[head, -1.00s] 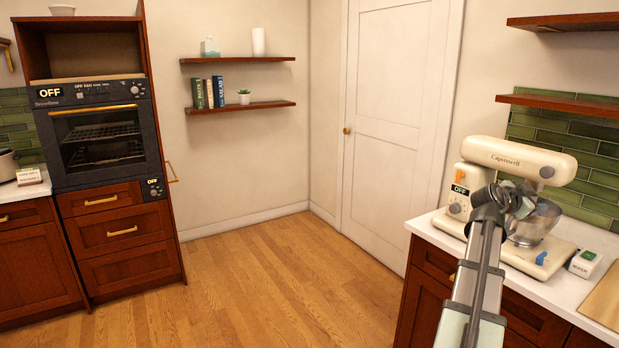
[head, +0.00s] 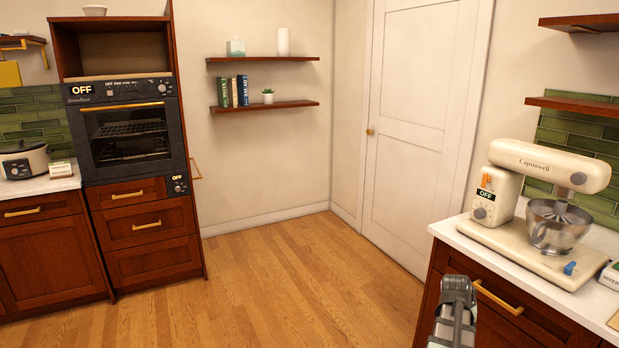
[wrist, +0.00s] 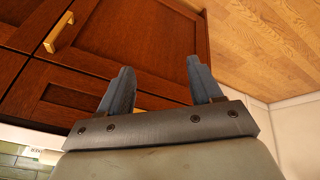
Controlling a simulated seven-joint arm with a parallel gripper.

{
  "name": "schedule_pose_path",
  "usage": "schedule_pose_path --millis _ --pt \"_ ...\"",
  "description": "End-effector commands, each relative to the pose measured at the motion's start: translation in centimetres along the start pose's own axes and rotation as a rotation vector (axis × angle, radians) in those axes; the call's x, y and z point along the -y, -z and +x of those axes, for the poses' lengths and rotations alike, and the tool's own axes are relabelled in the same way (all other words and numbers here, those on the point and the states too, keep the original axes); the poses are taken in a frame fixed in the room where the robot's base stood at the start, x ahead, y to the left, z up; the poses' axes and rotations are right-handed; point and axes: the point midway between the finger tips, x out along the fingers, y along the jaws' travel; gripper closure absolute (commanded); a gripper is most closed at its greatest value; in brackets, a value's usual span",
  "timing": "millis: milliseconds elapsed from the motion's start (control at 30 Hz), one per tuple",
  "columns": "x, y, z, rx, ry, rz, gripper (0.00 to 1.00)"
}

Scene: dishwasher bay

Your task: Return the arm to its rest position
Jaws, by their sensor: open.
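My gripper (wrist: 158,85) is open and empty in the wrist view. Its two dark fingers stand apart, with dark red wood cabinet fronts (wrist: 125,35) behind them. In the head view my arm shows only at the bottom, right of centre, in front of the right-hand cabinet (head: 490,318). The gripper's fingers cannot be made out there. Nothing is held.
A cream stand mixer (head: 548,160) with a steel bowl (head: 558,226) and an OFF label stands on the right white counter (head: 478,240). An oven (head: 128,130) marked OFF is at the left. The wooden floor (head: 290,290) between is clear.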

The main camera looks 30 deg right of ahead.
Motion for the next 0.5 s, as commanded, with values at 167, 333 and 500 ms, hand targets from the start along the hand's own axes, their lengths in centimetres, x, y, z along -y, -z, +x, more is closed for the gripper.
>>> schedule_pose_path --millis 167,333,500 --pt "6.3 -5.7 3.4 0.11 0.082 -0.085 0.35" --pt "11.5 -11.2 5.7 0.206 0.144 -0.144 0.35" --pt "16.1 -16.9 7.6 0.296 0.191 -0.206 0.35"
